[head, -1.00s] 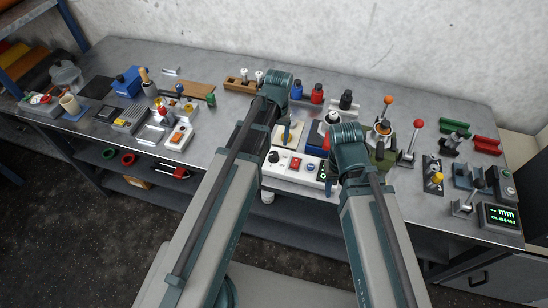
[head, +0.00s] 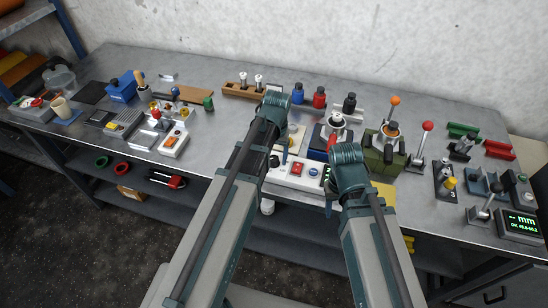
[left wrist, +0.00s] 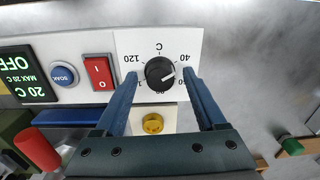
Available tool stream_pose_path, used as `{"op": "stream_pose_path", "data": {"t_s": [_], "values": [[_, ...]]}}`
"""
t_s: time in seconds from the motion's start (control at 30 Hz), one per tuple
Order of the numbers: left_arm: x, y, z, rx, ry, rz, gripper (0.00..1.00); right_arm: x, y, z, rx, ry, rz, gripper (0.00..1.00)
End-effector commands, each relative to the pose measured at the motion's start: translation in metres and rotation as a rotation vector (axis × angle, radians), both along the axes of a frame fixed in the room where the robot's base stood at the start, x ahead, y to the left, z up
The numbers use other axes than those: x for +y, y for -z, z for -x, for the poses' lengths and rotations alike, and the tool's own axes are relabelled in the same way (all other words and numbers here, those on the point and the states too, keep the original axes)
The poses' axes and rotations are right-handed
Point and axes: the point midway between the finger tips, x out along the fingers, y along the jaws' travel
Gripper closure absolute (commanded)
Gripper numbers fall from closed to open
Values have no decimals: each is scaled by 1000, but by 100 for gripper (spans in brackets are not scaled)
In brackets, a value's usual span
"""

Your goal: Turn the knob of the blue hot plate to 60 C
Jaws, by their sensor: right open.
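The hot plate's white control panel (head: 297,174) is near the front edge of the bench. Its blue body (left wrist: 70,115) shows behind the panel in the left wrist view. The black knob (left wrist: 160,73) has a white pointer toward the right, below the 40 mark; a nearby label is partly hidden. The display (left wrist: 22,75) reads OFF and 20 C. My left gripper (left wrist: 162,80) is open, its blue fingers on either side of the knob with gaps visible. In the head view my left arm partly covers the panel. My right gripper (head: 328,198) is open, at the panel's right end.
A red switch (left wrist: 98,72) and blue soak button (left wrist: 63,76) are beside the knob. A green device (head: 384,152) stands right of the panel, near a red-knobbed lever (head: 427,126). Bottles (head: 319,97) stand behind.

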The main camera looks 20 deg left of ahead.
Motion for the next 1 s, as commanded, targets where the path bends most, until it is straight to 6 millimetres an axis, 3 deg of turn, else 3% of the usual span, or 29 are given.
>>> {"op": "stream_pose_path", "data": {"t_s": [0.03, 0.4, 0.73, 1.0], "values": [[0, 0, 0, 0, 0, 0, 36, 0, 0, 0, 0, 0, 0, 50], [0, 0, 0, 0, 0, 0, 100, 0, 0, 0, 0, 0, 0, 50], [0, 0, 0, 0, 37, 0, 100, 0, 0, 0, 0, 0, 0, 50], [0, 0, 1, 0, 212, -1, 100, 0, 0, 0, 0, 0, 0, 50]]}}
